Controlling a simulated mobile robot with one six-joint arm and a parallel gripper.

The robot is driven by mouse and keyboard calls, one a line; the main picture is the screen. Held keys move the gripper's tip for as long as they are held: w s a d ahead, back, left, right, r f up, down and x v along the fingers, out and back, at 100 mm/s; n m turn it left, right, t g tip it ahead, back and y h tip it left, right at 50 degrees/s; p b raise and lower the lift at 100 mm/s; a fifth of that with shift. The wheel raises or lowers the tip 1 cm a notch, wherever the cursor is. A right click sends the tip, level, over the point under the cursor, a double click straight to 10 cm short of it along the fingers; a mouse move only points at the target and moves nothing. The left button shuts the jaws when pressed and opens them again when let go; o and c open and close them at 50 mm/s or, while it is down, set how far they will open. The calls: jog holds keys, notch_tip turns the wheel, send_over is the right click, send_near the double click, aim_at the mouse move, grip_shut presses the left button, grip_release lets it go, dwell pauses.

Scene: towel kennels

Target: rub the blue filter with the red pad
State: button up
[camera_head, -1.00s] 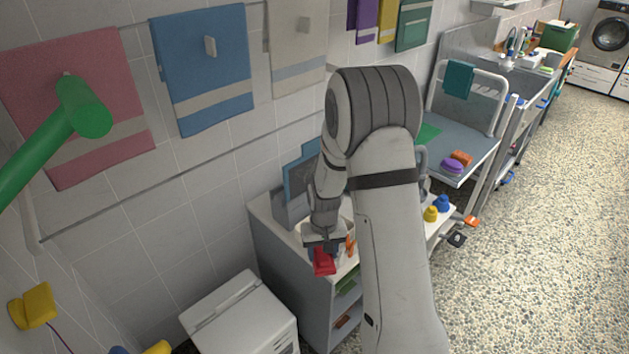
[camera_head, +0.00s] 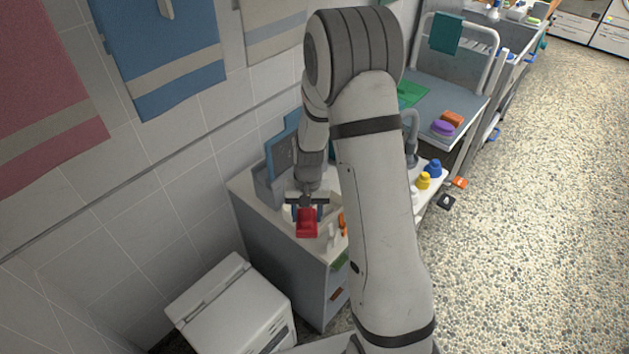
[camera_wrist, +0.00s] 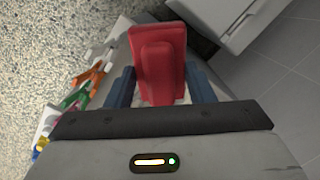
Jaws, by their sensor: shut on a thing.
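My gripper (camera_head: 307,207) is shut on the red pad (camera_head: 307,225) and holds it over the near end of the counter top. In the wrist view the red pad (camera_wrist: 158,55) sticks out between the two blue fingers. A blue upright panel (camera_head: 283,148) stands against a grey piece on the counter by the wall, behind my gripper. It may be the blue filter, but my arm hides part of it. The pad looks apart from this panel. What lies right under the pad is hidden.
The grey cabinet (camera_head: 268,262) has a white top with orange tools (camera_head: 341,223), and yellow (camera_head: 423,180) and blue (camera_head: 433,168) bottles. A white box-shaped unit (camera_head: 232,307) stands before it. Towels hang on the wall. The floor at right is open.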

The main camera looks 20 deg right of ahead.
aim_at(301, 221)
jog(key=a+f+m+y+b, duration=0.1)
jog(key=m, duration=0.1)
jog(key=s+a+f+m+y+b, duration=0.1)
jog(key=m+b, duration=0.1)
jog(key=s+a+f+m+g+y+b, duration=0.1)
jog(key=m+y+b, duration=0.1)
jog(key=w+d+r+m+t+y+b, duration=0.1)
jog(key=w+r+m+t+y+b, duration=0.1)
jog(key=w+m+t+b, duration=0.4)
jog(key=w+d+r+m+t+y+b, duration=0.2)
jog(key=w+r+m+t+y+b, duration=0.1)
jog(key=w+r+m+t+b, duration=0.2)
jog(key=shift+w+d+r+m+t+b, duration=0.25)
jog(key=shift+w+m+t+b, duration=0.75)
jog(key=shift+w+m+t, duration=1.6)
jog(key=shift+w+a+f+t+b, duration=0.1)
jog(key=shift+w+a+t+b, duration=0.2)
jog(key=shift+w+a+t, duration=0.15)
jog(key=w+d+b, duration=0.2)
jog(key=w+d, duration=0.7)
jog(key=d, duration=0.4)
jog(key=shift+w+d, duration=0.3)
jog(key=shift+w, duration=0.05)
dwell(0.4)
